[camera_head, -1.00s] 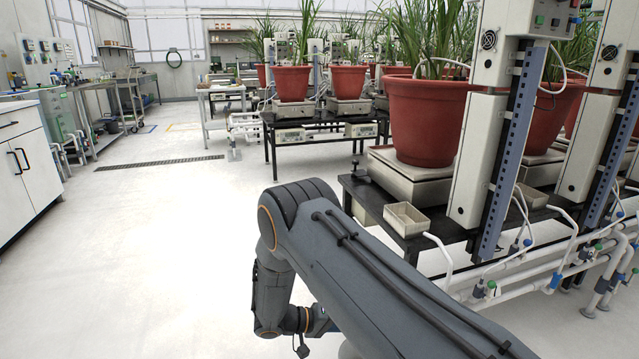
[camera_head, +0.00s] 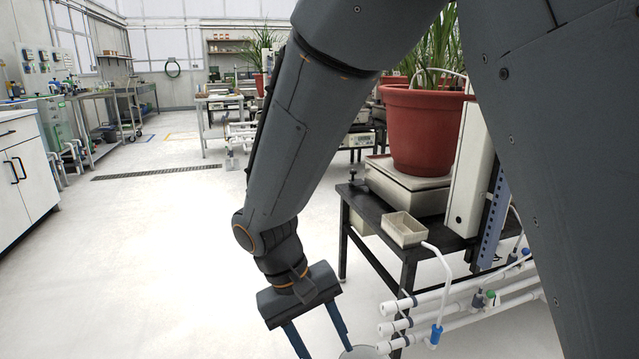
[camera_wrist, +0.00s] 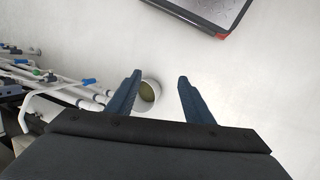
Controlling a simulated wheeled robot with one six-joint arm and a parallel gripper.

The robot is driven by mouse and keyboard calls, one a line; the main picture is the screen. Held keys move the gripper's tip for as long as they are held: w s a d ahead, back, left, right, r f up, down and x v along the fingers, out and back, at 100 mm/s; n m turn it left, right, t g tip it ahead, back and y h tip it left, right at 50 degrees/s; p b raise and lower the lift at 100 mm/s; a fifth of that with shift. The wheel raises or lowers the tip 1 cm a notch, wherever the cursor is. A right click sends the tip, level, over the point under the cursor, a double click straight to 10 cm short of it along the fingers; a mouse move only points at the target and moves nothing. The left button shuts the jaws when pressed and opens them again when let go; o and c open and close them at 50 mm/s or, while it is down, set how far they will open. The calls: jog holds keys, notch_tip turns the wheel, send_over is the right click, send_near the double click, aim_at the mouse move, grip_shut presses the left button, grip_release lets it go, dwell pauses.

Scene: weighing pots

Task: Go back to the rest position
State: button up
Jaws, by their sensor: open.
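My gripper (camera_head: 324,345) hangs low in front of the bench in the head view, pointing down with its two dark blue fingers apart. In the wrist view my gripper (camera_wrist: 159,78) is open, with nothing held between the fingers. A white round container (camera_wrist: 156,88) with an olive-brown inside is beside the left finger there, partly hidden by it. I cannot tell whether they touch. Its pale rim appears at the bottom edge of the head view.
A red pot (camera_head: 420,135) with tall green plants stands on a scale (camera_head: 410,188) on the dark bench (camera_head: 385,240). A small beige tray (camera_head: 404,229) sits at the bench's near corner. White pipes (camera_head: 455,305) run low at right. The pale floor at left is clear.

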jog(key=s+a+r+n+t+y, duration=0.1)
jog(key=s+r+y, duration=0.2)
jog(key=s, duration=0.3)
jog(key=s+a+r+n+y, duration=0.1)
jog(key=s+r+n+y, duration=0.15)
jog(key=s, duration=0.25)
jog(key=d+r+m+p, duration=0.3)
jog(key=d+r+p, duration=0.7)
jog(key=r+p, duration=0.3)
jog(key=d+r+m+h+p, duration=0.1)
jog(key=d+r+m+p, duration=0.3)
jog(key=d+r+p, duration=0.6)
notch_tip(320, 180, up, 4)
jog(key=s+p, duration=0.1)
jog(key=p, duration=0.7)
jog(key=shift+d+r, duration=0.2)
jog(key=shift+d, duration=0.1)
